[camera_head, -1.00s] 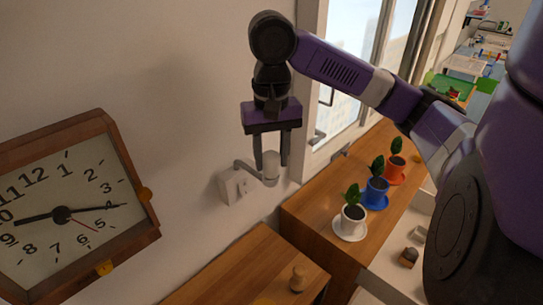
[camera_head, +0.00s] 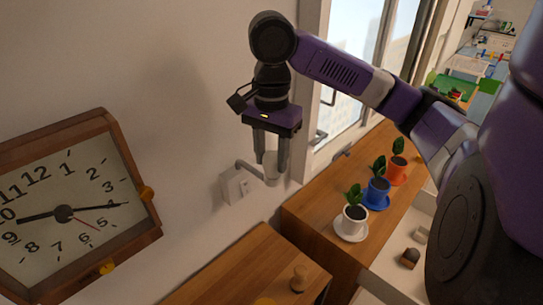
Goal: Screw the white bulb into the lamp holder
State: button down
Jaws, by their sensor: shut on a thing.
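The lamp holder (camera_head: 272,180) is a white cup on a curved arm that comes out of a white wall plate (camera_head: 236,186). My gripper (camera_head: 271,168) points down right over the holder, with its two grey fingers on either side of the holder's top. It is shut on a pale thing between the fingers, which looks like the white bulb (camera_head: 270,157). The fingers hide most of it, so I cannot tell how deep it sits in the holder.
A large wooden clock (camera_head: 65,212) hangs at the left. Potted plants in white (camera_head: 352,219), blue (camera_head: 376,191) and orange (camera_head: 397,173) pots stand on the wooden counter (camera_head: 318,228). A small wooden knob-like object (camera_head: 299,279) stands on the nearer wooden surface (camera_head: 240,277). A window is behind my arm.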

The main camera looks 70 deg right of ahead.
jog(key=m, duration=0.8)
jog(key=shift+w+d, duration=0.1)
jog(key=c, duration=0.8)
grip_release()
jog(key=shift+m, duration=0.3)
jog(key=shift+r+b, duration=0.45)
jog(key=shift+r, duration=3.4)
